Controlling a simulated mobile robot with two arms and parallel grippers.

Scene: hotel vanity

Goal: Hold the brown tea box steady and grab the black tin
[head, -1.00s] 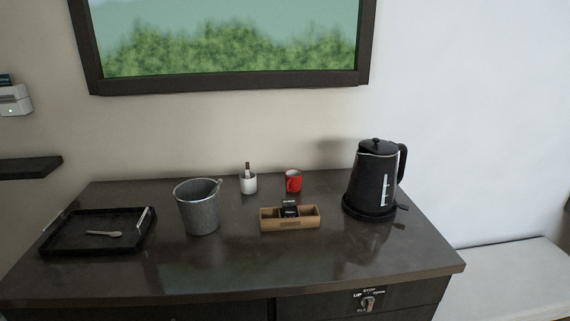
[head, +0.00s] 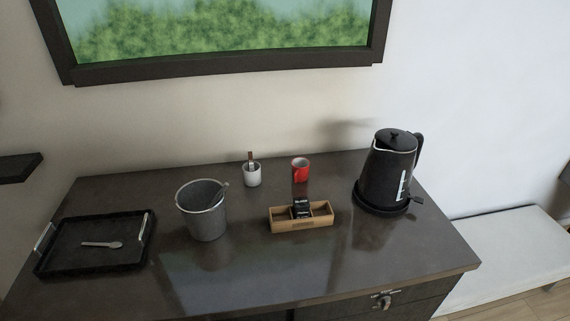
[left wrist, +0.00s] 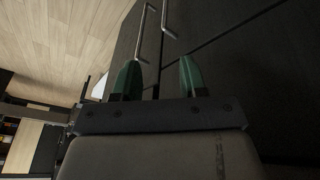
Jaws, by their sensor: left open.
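The brown tea box (head: 290,226) stands on the dark vanity top, right of the middle in the head view. It is a low wooden box with compartments. The black tin (head: 300,207) stands upright in its middle compartment and rises above the rim. Neither gripper shows in the head view. In the left wrist view my left gripper (left wrist: 158,78) is open and empty, its two green fingertips apart in front of dark cabinet doors. The tea box and tin are not in that view. My right gripper is not in view.
A black kettle (head: 389,172) stands right of the box. A red mug (head: 300,170) and a white cup (head: 252,175) stand behind it. A grey ice bucket (head: 203,215) and a black tray (head: 62,262) with a spoon (head: 101,245) are to the left. The counter before the box is clear.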

